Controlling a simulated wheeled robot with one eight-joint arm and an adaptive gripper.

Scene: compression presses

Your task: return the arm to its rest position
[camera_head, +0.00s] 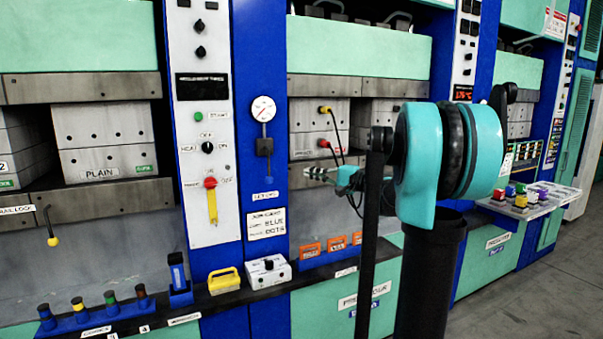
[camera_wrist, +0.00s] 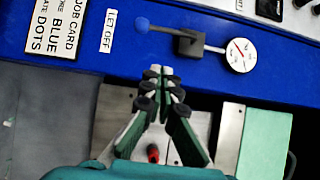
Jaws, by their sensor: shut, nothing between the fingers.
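My arm is raised in front of the presses, its large teal joint covering part of the middle press in the head view. Beyond the tips is the blue panel (camera_wrist: 120,60) with a blue-knobbed lever (camera_wrist: 172,32) and a round dial gauge (camera_wrist: 240,55). The gauge (camera_head: 263,109) also shows in the head view, above the gripper. I cannot tell whether the tips touch anything.
A narrow shelf holds a yellow-handled item (camera_head: 224,281), a white box (camera_head: 264,272) and orange blocks (camera_head: 310,250). A tray of coloured blocks (camera_head: 535,198) juts out at right. Open floor (camera_head: 545,285) lies at lower right.

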